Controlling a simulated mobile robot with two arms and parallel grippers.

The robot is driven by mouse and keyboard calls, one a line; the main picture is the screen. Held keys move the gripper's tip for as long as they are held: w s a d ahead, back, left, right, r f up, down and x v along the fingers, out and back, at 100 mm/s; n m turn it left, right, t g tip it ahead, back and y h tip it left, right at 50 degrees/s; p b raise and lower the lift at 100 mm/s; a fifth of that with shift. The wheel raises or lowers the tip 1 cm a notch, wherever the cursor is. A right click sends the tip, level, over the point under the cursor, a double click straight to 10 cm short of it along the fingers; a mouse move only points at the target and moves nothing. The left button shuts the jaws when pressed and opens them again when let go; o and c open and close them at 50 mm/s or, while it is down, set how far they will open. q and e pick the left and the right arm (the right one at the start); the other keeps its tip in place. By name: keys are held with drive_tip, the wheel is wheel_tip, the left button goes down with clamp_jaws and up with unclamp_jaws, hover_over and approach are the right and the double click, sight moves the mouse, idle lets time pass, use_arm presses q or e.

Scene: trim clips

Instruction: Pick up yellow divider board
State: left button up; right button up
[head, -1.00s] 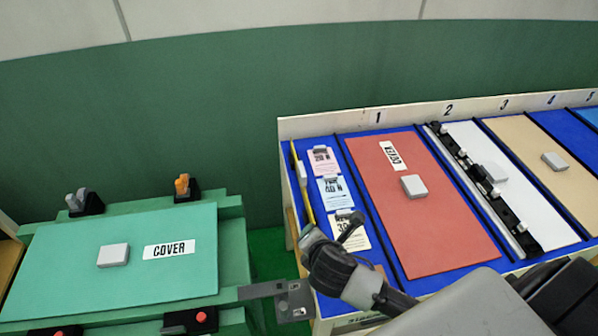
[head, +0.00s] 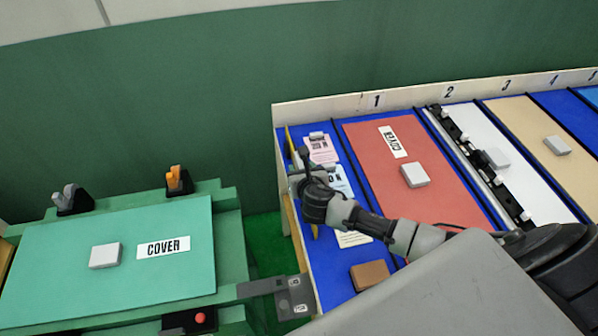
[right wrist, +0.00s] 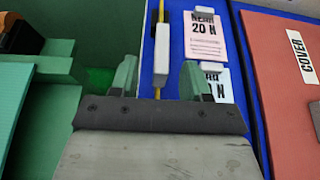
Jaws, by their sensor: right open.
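The yellow divider board (head: 290,140) stands on edge as a thin yellow strip along the left side of the blue table. In the right wrist view the strip (right wrist: 161,12) carries a light grey handle block (right wrist: 161,50). My right gripper (head: 302,163) is over the board and hides its middle part and handle in the head view. In the right wrist view the open right gripper (right wrist: 159,78) has one green finger on each side of the board's line, with the handle showing just beyond the fingertips. I cannot tell whether they touch. My left gripper is not in view.
Cards, one of them pink (head: 320,150), lie right of the board, near a red cover panel (head: 385,150). A brown block (head: 369,275) sits at the table's front. A green cover board (head: 90,270) lies on a green stand at left, across a narrow gap.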

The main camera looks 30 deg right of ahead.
sight(298, 164)
drive_tip(key=shift+x, duration=1.7)
clamp_jaws()
